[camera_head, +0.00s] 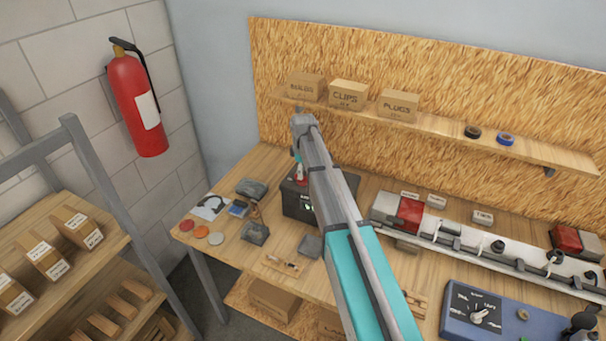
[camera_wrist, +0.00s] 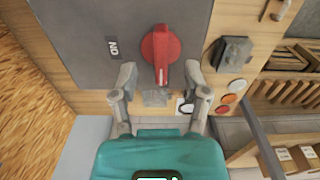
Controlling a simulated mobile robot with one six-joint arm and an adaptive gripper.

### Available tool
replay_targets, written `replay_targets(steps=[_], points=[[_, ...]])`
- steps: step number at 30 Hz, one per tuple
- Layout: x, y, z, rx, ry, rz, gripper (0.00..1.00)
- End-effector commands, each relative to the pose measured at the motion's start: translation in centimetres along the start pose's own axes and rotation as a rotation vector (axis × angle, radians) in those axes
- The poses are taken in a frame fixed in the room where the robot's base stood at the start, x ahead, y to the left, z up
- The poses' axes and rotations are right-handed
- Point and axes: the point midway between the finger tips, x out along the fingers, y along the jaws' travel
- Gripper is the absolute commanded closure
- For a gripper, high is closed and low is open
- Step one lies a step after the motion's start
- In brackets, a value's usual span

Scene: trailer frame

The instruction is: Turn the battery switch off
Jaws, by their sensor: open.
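The red battery switch knob (camera_wrist: 160,48) sits on a dark grey box face in the wrist view. Its handle points down the picture, with a white mark at the lower end. An ON label (camera_wrist: 113,47) is to its left, turned sideways. My gripper (camera_wrist: 160,70) is open, with one finger on each side of the knob's lower end; gaps show between fingers and knob. In the head view, the dark switch box (camera_head: 294,204) stands on the bench, partly behind my arm. My gripper (camera_head: 299,158) is above it, mostly hidden. No OFF label is readable.
A bench carries coloured discs (camera_head: 201,231), a small grey box (camera_head: 256,233) and a white rail with red lamps (camera_head: 410,212). A shelf with cartons (camera_head: 348,95) runs behind my arm. A blue control panel (camera_head: 490,312) is at the front right.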

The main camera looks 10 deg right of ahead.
Motion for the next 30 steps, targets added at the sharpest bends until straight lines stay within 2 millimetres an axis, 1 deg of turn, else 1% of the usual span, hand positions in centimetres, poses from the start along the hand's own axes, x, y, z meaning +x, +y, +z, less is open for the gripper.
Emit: replay_targets(steps=[1, 21, 30], points=[[-0.6, 0.0, 0.0, 0.0, 0.0, 0.0, 0.4], [-4.3, 0.0, 0.0, 0.0, 0.0, 0.0, 0.4], [-4.5, 0.0, 0.0, 0.0, 0.0, 0.0, 0.4]])
